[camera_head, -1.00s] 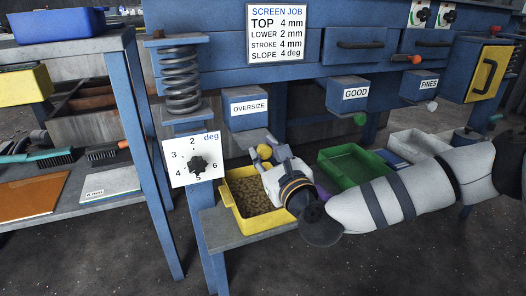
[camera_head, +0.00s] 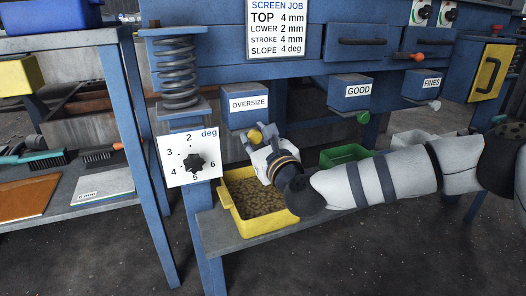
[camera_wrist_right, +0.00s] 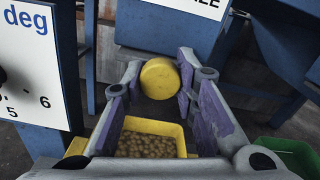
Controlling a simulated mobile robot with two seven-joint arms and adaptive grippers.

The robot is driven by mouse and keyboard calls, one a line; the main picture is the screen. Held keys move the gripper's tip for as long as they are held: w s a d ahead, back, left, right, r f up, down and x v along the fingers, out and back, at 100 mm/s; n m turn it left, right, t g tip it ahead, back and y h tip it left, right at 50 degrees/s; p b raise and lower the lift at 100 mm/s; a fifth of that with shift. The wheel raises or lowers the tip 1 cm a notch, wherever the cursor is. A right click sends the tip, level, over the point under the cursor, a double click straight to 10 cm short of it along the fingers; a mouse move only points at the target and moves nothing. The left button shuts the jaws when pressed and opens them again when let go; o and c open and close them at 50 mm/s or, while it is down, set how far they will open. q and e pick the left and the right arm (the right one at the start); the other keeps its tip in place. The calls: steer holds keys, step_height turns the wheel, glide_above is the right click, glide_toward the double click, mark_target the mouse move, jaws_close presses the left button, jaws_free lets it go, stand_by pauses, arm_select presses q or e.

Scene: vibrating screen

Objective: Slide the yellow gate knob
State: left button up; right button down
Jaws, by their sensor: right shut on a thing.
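The yellow gate knob (camera_head: 255,137) sits below the OVERSIZE chute (camera_head: 248,106). In the right wrist view the yellow knob (camera_wrist_right: 160,78) lies between the two purple-lined fingers at their tips. My right gripper (camera_head: 258,142) is shut on the knob, its arm reaching in from the right. It fills much of the right wrist view (camera_wrist_right: 160,82). The knob's stem and the gate are hidden behind the knob and fingers. My left gripper is not in view.
A yellow bin (camera_head: 228,202) of brown pellets stands on a grey shelf below the knob. A green bin (camera_head: 345,154) is to its right, partly behind my arm. The slope dial panel (camera_head: 189,159) on a blue post is close on the left.

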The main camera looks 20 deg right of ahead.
steer(key=c, duration=1.2)
jaws_free()
steer(key=shift+c, duration=0.2)
steer(key=s+p, duration=0.2)
steer(key=s, duration=0.3)
steer(key=shift+s+d+r+p, duration=0.15)
steer(key=shift+s+p, duration=0.1)
steer(key=shift+p, duration=0.15)
steer(key=shift+s, duration=0.3)
